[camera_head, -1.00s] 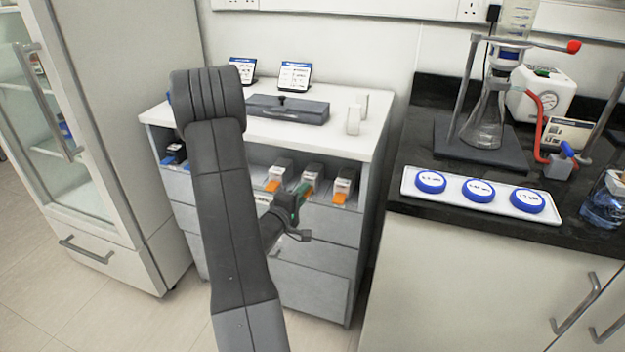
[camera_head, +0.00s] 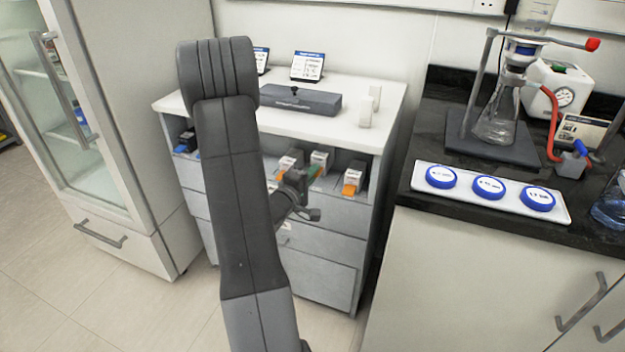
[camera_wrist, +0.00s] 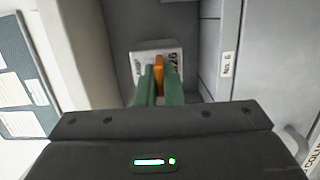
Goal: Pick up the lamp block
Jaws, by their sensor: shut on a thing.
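The lamp block appears to be the middle grey-and-white block (camera_head: 319,158) in the open shelf of the white cabinet. In the wrist view its pale labelled face (camera_wrist: 143,58) shows beyond the fingers, with an orange tab (camera_wrist: 159,72) on it. My gripper (camera_head: 312,174) reaches into the shelf front from the left, and its green fingers (camera_wrist: 158,84) are closed on the orange tab. The block's lettering is partly covered and cannot be read. Whether its underside touches the shelf cannot be told.
Similar orange-tabbed blocks stand left (camera_head: 291,160) and right (camera_head: 353,178) of it. The white cabinet top (camera_head: 345,140) is above and drawers (camera_head: 320,215) are below. A grey case (camera_head: 300,100) lies on top. A white tray (camera_head: 415,185) with blue-rimmed discs is on the dark bench.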

